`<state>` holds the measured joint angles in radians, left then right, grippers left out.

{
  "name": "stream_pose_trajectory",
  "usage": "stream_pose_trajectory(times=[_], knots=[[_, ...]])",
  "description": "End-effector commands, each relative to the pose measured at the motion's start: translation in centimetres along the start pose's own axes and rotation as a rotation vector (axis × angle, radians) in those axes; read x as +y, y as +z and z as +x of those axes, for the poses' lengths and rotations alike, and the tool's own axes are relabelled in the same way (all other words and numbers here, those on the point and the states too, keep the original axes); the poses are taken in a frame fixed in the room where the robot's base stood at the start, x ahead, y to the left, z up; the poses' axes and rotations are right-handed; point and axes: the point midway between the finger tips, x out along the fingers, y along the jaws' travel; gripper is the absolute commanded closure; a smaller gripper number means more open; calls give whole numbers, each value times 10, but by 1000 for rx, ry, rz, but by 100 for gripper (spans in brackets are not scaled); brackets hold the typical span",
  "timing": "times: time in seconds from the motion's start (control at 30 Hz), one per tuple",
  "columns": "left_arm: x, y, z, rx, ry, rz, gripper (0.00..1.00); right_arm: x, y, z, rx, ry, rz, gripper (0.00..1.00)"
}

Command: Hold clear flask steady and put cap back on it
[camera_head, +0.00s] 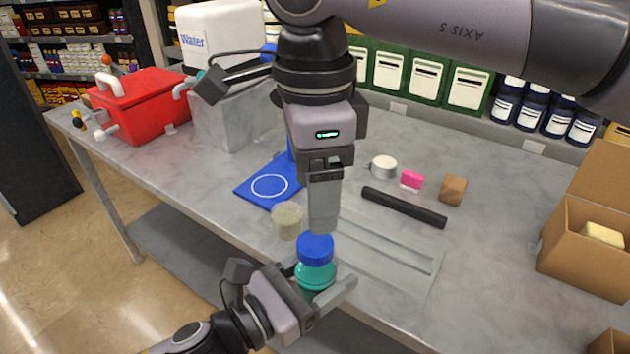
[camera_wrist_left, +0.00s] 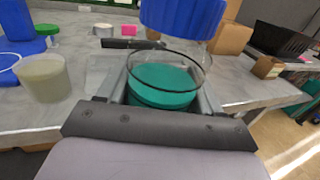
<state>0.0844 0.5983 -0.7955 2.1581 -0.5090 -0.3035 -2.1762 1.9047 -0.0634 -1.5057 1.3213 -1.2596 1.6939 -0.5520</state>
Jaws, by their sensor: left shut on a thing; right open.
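The clear flask (camera_head: 316,276) with teal contents is between the fingers of my left gripper (camera_head: 318,289), which is shut on it near the table's front edge. The flask also shows upright in the left wrist view (camera_wrist_left: 163,84). My right gripper (camera_head: 323,229) points down right above the cap in the head view. It is open, with its fingers overlapping from this angle.
A cup of pale liquid (camera_head: 287,220) stands close to the left of the flask. A clear tray (camera_head: 400,262) and a black rod (camera_head: 404,207) lie to the right. A blue stand (camera_head: 262,190), red box (camera_head: 140,104) and cardboard box (camera_head: 582,240) are farther off.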

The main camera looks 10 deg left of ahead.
Motion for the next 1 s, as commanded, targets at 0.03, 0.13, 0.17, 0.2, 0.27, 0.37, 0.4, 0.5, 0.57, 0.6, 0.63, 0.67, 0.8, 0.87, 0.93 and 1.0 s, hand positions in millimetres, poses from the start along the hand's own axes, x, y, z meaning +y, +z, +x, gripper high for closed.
stream_pose_trajectory(times=[0.03,0.13,0.17,0.2,0.27,0.37,0.4,0.5,0.57,0.6,0.63,0.67,0.8,0.87,0.93,1.0], knots=[[0,0,0,-1,0,0,100,0,0,0,0,0,0,31],[0,0,0,-1,0,0,100,0,0,0,0,0,1,31],[0,0,0,-1,0,0,100,0,0,0,0,0,1,31],[0,0,0,-1,0,0,100,0,0,0,0,0,1,31],[0,0,0,-1,0,0,100,0,0,1,0,1,2,31],[0,0,0,-1,0,0,100,0,0,7,0,2,1,31],[0,0,0,-1,0,0,100,0,0,11,1,2,1,31],[0,0,0,-1,0,0,100,1,0,26,1,4,2,31],[0,0,0,-1,0,0,100,1,0,36,1,3,2,31],[0,0,0,-1,0,0,100,1,0,43,1,4,2,31],[0,0,0,-1,0,0,100,1,0,47,1,4,2,31],[0,0,0,-1,0,0,100,1,0,52,0,3,2,31],[0,1,0,-1,0,0,100,0,0,69,-1,2,2,31],[0,1,0,-1,0,0,100,0,0,74,0,2,3,31],[0,1,0,-1,0,0,100,0,0,78,1,1,3,31],[0,1,0,-1,0,0,100,0,0,80,0,0,3,31]])
